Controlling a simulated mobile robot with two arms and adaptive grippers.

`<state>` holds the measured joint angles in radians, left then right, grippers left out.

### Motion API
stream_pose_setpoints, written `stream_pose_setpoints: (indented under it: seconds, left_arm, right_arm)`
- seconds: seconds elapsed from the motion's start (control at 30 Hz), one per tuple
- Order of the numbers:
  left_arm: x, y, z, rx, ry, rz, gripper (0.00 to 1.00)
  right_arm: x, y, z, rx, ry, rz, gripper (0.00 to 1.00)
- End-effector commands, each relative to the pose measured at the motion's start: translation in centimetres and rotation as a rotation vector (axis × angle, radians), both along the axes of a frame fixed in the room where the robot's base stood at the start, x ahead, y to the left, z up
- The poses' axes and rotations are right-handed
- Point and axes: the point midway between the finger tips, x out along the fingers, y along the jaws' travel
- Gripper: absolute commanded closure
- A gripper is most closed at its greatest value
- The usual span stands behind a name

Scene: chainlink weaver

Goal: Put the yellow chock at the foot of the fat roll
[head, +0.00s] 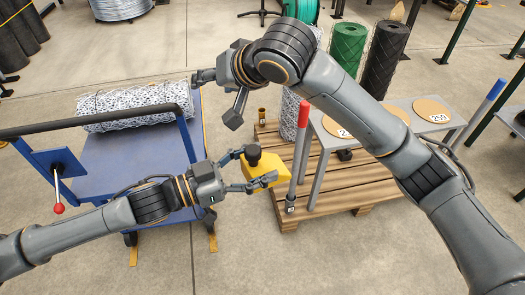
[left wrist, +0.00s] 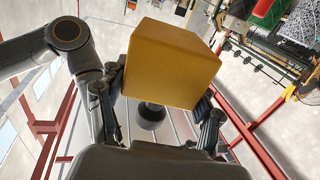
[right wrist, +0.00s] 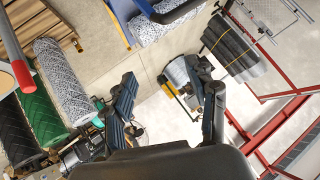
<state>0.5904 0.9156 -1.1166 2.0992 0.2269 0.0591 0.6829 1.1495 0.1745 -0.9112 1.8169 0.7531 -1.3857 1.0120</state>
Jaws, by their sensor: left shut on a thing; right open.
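The yellow chock (head: 261,176), a block with a black knob, is gripped in my left gripper (head: 246,171). It hangs in the air between the blue cart and the wooden pallet; it fills the middle of the left wrist view (left wrist: 170,65). A thick speckled grey-white roll (head: 135,104) lies on the blue cart (head: 135,160), partly behind the cart's dark handle bar. It shows at the top of the right wrist view (right wrist: 165,22). My right gripper (head: 216,95) is open and empty above the cart's right edge. The frames do not label which roll is the fat one.
The pallet (head: 345,185) bears a grey bench with numbered discs (head: 432,110) and a red-topped post (head: 301,140). A speckled roll (head: 289,115), a green roll (head: 347,48) and a black roll (head: 384,60) stand there. The cart deck in front of its roll is bare.

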Motion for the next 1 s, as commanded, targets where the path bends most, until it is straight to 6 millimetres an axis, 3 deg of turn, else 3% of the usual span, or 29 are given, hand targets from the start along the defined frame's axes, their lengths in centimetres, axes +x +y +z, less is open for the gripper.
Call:
stream_pose_setpoints:
  seconds: [0.03, 0.1, 0.2, 0.3, 0.4, 0.53, 0.67, 1.0]
  left_arm:
    - [0.0, 0.0, 0.1, -0.002, -0.002, -0.001, 0.81]
    - [0.0, 0.0, 0.1, -0.002, -0.002, -0.001, 0.81]
    - [0.0, 0.0, 0.1, -0.002, -0.002, -0.001, 0.81]
    - [0.0, 0.0, 0.1, -0.002, -0.002, -0.001, 0.81]
    - [0.0, 0.0, 0.1, -0.002, -0.002, -0.001, 0.81]
    - [0.0, 0.0, 0.1, -0.002, -0.002, -0.001, 0.81]
    - [0.0, 0.0, 0.1, -0.002, -0.002, -0.001, 0.81]
    - [0.0, 0.0, 0.1, -0.002, -0.002, -0.001, 0.81]
  right_arm:
    - [-2.8, 0.4, 1.5, -0.034, -0.008, 0.022, 0.42]
    - [-6.9, 0.2, 2.4, -0.094, -0.001, 0.034, 0.42]
    - [-12.2, -1.4, 2.6, -0.206, -0.009, 0.024, 0.42]
    - [-15.8, -4.0, 2.1, -0.315, -0.035, -0.01, 0.42]
    - [-18.0, -6.6, 1.7, -0.399, -0.07, -0.055, 0.42]
    - [-19.3, -8.9, 1.4, -0.464, -0.106, -0.098, 0.42]
    - [-19.5, -9.7, 1.1, -0.485, -0.119, -0.116, 0.42]
    - [-15.8, -8.8, -2.7, -0.488, -0.114, -0.119, 0.42]
